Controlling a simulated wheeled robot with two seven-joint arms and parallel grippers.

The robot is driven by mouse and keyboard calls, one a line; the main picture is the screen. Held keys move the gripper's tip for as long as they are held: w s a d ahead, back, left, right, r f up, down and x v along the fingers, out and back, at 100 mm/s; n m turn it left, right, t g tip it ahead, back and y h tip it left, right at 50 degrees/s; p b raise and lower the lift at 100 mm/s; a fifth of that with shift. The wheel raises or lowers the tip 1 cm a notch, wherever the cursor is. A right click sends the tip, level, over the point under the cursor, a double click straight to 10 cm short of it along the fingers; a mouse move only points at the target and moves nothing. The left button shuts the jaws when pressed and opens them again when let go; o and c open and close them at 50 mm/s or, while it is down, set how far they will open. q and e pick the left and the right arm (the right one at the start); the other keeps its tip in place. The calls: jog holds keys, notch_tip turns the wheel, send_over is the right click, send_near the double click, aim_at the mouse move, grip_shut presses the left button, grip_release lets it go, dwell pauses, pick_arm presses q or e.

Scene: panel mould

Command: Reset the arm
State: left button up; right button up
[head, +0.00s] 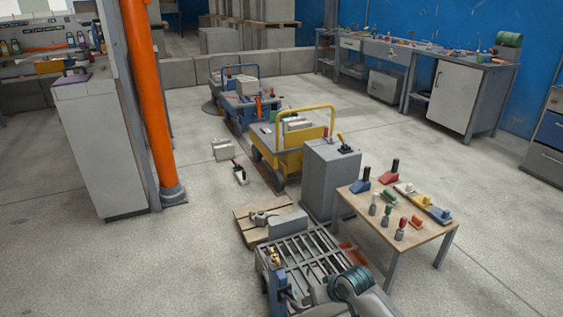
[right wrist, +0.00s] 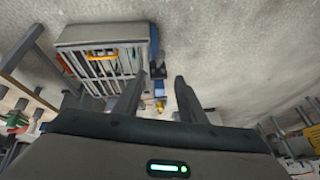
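My right gripper (right wrist: 160,84) shows in the right wrist view with its two dark fingers apart and nothing between them. Beyond the fingers, to the left, is a grey slatted metal table (right wrist: 98,62), partly hidden by the left finger. The same slatted table (head: 303,262) stands at the bottom of the head view. A rounded grey and teal part of my own arm covers its lower right corner there, and the gripper itself cannot be made out. My left gripper is not in the head view.
A wooden table (head: 388,222) with coloured hand tools stands close right of the slatted table. Behind are a grey cabinet (head: 328,178), a yellow cart (head: 277,150) and a pallet (head: 254,218). An orange post (head: 150,100) rises at left. The floor at lower left is clear.

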pick_arm(q)
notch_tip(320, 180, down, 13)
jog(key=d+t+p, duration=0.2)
jog(key=p, duration=0.7)
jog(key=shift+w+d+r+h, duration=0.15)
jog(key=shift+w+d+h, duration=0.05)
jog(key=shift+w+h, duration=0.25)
pick_arm(e)
jog(key=s+d+f, duration=0.1)
jog(key=s+f, duration=0.6)
jog(key=s, duration=0.5)
jog(key=s+d+f+h, duration=0.1)
jog(key=s+d+f, duration=0.1)
jog(key=s+f, duration=0.6)
jog(key=s+d+f, duration=0.1)
jog(key=s+f, duration=0.6)
jog(key=s, duration=1)
jog(key=shift+d+f+h, duration=0.25)
jog(key=shift+f+h, duration=0.05)
jog(key=shift+h, duration=0.1)
jog(key=shift+w, duration=0.1)
